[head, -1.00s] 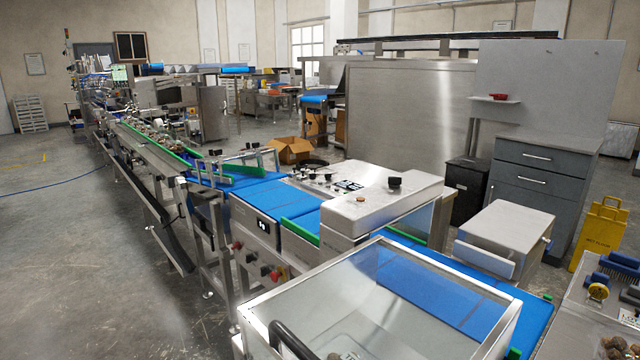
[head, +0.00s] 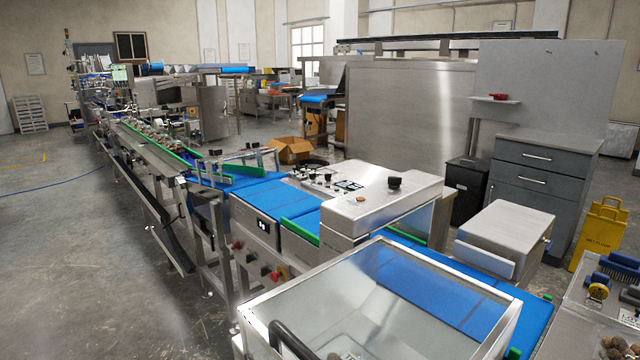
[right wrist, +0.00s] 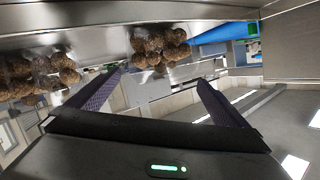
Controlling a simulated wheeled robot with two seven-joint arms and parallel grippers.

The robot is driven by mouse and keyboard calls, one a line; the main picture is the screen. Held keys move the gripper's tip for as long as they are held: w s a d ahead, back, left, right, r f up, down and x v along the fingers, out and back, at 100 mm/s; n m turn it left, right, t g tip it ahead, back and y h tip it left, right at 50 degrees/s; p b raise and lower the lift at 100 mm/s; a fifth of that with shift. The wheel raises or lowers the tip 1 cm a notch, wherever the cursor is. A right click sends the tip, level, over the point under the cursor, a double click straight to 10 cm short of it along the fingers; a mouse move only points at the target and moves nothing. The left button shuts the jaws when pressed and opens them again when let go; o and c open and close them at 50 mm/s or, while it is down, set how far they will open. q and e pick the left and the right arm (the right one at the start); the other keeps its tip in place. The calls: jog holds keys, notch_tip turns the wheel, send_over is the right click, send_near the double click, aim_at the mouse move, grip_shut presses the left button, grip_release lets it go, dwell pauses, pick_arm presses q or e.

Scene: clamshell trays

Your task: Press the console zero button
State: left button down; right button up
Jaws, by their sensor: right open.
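The steel console housing (head: 385,205) stands over the blue conveyor in the middle of the head view. Its top carries black knobs, a small panel (head: 347,185) and an orange-brown round button (head: 361,198). A dark display (head: 268,224) sits on the conveyor side, with a control panel (head: 258,268) with red and dark buttons below it. Labels are too small to read, so I cannot tell which button is zero. My right gripper (right wrist: 158,78) is open and empty in the right wrist view, apart from any button. My left gripper is out of view.
A clear-walled steel-rimmed bin (head: 258,318) fills the front. A steel box (head: 503,238), drawers (head: 545,185) and a yellow floor sign (head: 600,232) stand at right. Floor at left is clear.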

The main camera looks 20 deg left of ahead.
grip_shut()
dwell(0.3)
jog(key=shift+f, duration=0.1)
dwell(1.1)
